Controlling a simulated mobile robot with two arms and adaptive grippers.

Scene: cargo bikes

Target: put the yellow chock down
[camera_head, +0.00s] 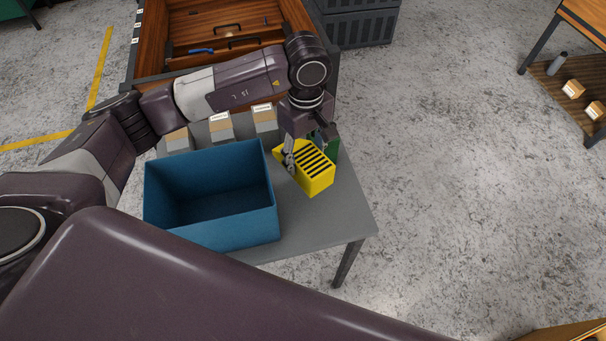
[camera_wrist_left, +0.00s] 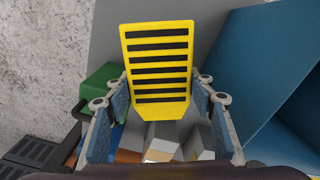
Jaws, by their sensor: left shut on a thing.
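The yellow chock (camera_head: 317,178) with black slots is at the right part of the grey table (camera_head: 350,205), beside the blue bin. My left gripper (camera_head: 304,150) comes down on it from above and is shut on it. In the left wrist view the chock (camera_wrist_left: 160,97) stands between the two fingers (camera_wrist_left: 158,115), slotted face toward the camera. I cannot tell whether its underside touches the table. My right gripper is not in view.
An open, empty-looking blue bin (camera_head: 212,235) stands left of the chock. Several grey and tan boxes (camera_head: 220,126) line the table's back edge. A green thing (camera_head: 332,146) is close behind the chock. Bare tabletop lies at the front right.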

